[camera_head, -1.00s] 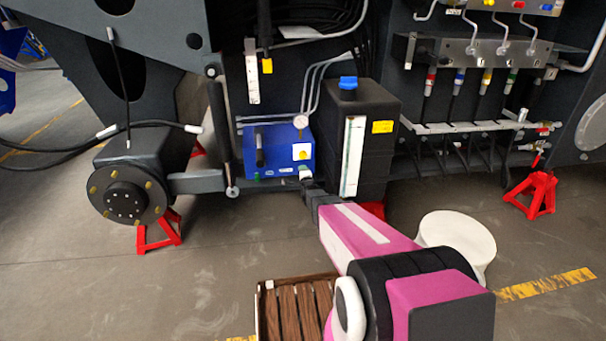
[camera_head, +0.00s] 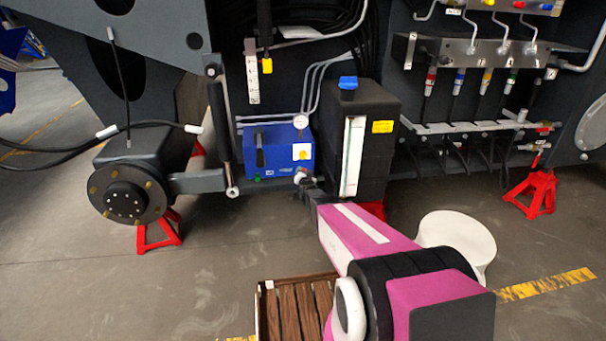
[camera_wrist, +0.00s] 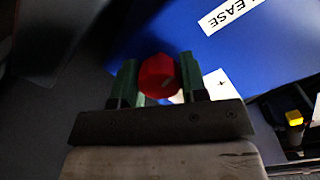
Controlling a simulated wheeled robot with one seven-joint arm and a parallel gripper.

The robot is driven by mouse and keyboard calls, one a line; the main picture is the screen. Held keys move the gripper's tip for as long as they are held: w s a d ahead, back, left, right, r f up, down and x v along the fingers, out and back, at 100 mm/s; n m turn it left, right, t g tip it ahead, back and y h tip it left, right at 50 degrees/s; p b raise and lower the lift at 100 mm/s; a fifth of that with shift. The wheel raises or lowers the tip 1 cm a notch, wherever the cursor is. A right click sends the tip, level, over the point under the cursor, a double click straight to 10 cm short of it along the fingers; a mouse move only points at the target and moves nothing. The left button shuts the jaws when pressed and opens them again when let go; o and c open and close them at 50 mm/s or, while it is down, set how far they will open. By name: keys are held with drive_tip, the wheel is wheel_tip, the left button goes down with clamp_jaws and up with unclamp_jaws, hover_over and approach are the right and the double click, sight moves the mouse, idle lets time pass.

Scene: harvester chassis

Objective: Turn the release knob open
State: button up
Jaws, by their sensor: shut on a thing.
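The release knob (camera_wrist: 158,76) is red and faceted. In the wrist view it sits between the two green fingers of my gripper (camera_wrist: 160,80), which is shut on it. The knob is at the lower part of a blue box (camera_head: 270,165), which also fills the upper right of the wrist view (camera_wrist: 250,50). A white label (camera_wrist: 232,12) with black letters, partly reading "LEASE", is on the box. In the head view my gripper (camera_head: 304,178) is at the box's lower right corner. My wrist mostly hides the knob there.
A black tank (camera_head: 375,150) with a blue cap stands close to the right of the box. A round gauge (camera_head: 300,121) sits on the box's top right. A black lever (camera_head: 259,150) is on its front. A wooden pallet (camera_head: 290,300) lies on the floor below.

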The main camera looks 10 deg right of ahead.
drive_tip(key=n, duration=0.7)
drive_tip(key=shift+f, duration=0.1)
drive_tip(key=n, duration=0.3)
drive_tip(key=shift+n, duration=2.4)
drive_tip(key=o, duration=0.9)
drive_tip(key=shift+s, duration=0.1)
